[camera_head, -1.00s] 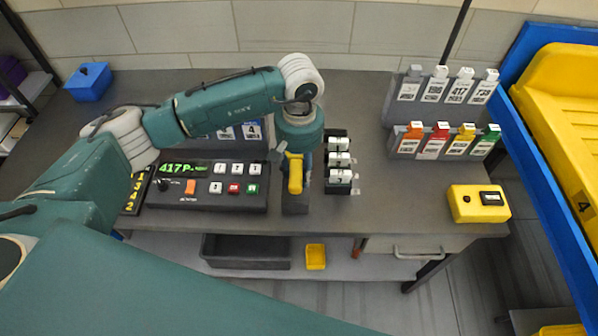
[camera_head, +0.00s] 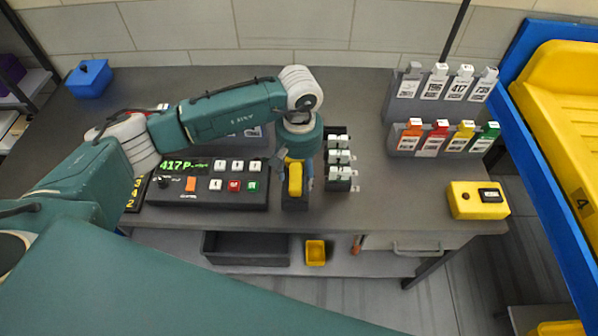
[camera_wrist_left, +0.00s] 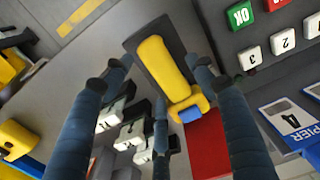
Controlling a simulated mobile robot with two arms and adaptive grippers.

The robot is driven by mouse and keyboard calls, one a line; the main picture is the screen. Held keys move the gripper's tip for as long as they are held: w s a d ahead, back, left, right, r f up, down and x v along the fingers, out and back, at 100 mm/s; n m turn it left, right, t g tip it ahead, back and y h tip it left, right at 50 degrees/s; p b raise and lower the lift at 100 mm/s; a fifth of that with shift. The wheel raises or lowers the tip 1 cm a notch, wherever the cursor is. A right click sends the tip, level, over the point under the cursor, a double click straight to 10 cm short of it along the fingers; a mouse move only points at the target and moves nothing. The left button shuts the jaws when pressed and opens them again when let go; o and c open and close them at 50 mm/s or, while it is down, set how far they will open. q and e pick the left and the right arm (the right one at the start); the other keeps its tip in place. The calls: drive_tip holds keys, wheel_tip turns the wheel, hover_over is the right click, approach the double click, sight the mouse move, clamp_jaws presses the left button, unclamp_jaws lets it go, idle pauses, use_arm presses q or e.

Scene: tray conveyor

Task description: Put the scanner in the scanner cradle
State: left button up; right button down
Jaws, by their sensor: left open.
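The yellow scanner (camera_head: 295,181) stands at the dark scanner cradle (camera_head: 294,203) near the table's front edge, right of the keypad console. In the left wrist view the scanner (camera_wrist_left: 165,66) shows as a yellow handle with a blue-tipped head, against the dark cradle plate (camera_wrist_left: 137,37). How deep it sits in the cradle is hard to tell. My left gripper (camera_head: 294,168) is directly above it, open, with its fingers apart on both sides of the scanner; it also shows in the left wrist view (camera_wrist_left: 160,75). My right gripper is not in view.
The console (camera_head: 210,184) is close on the left. A dark rack of white-topped pieces (camera_head: 339,165) is close on the right. Tag holders (camera_head: 440,110) stand at the back right, a yellow box (camera_head: 478,200) at the front right. The table between rack and yellow box is clear.

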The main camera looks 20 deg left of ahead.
sight(299, 177)
use_arm(q)
drive_tip(key=shift+r+p, duration=0.25)
drive_tip(key=shift+p, duration=0.05)
drive_tip(key=shift+w+r+b, duration=0.1)
drive_tip(key=shift+r+b, duration=0.3)
wheel_tip(299, 177, up, 11)
drive_tip(key=b, duration=0.3)
